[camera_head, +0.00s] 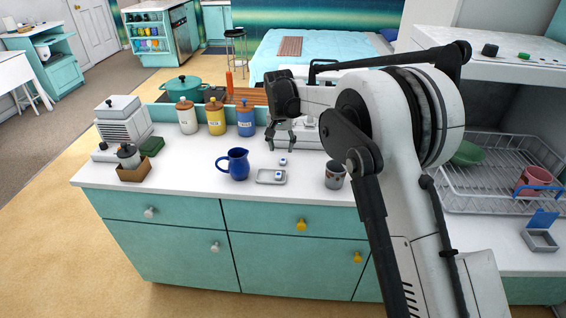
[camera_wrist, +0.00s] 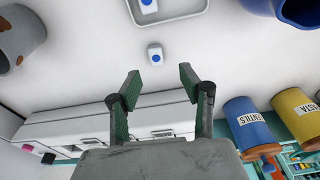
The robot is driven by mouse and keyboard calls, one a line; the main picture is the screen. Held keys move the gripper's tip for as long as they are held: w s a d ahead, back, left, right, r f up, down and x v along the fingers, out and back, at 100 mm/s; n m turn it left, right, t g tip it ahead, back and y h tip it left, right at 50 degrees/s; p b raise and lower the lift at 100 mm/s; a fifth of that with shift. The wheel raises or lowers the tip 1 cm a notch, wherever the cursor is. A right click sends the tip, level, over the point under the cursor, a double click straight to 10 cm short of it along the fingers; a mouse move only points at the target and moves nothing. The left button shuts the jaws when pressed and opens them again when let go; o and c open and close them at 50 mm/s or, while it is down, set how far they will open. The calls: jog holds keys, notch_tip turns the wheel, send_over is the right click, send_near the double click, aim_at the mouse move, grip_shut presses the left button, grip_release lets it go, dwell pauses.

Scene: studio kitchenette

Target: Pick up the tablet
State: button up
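A small white tablet with a blue round spot (camera_head: 283,161) lies on the white counter, just behind a shallow grey tray. A second similar tablet (camera_head: 278,175) lies in the tray (camera_head: 263,178). My gripper (camera_head: 281,146) is open and empty, above and a little behind the loose tablet. In the wrist view, the loose tablet (camera_wrist: 155,54) shows beyond the gap between my open fingertips (camera_wrist: 160,80), and nothing is between the fingers. The tray (camera_wrist: 172,17) and the tablet in it (camera_wrist: 149,6) show at the top edge, partly cut off.
A blue pitcher (camera_head: 238,165) stands left of the tray, and a spotted grey cup (camera_head: 335,178) stands right. White, yellow and blue canisters (camera_head: 246,119) stand behind on the left. A low white box-like thing (camera_wrist: 65,127) is close behind my gripper. A dish rack (camera_head: 478,190) is far right.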

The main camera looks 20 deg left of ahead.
aim_at(283, 163)
jog(key=shift+w+d+f, duration=0.1)
jog(key=shift+w+f, duration=0.05)
jog(key=shift+f, duration=1.4)
jog(key=shift+w+d+f, duration=0.1)
jog(key=shift+w+f, duration=0.05)
jog(key=shift+f, duration=1.35)
jog(key=c, duration=0.9)
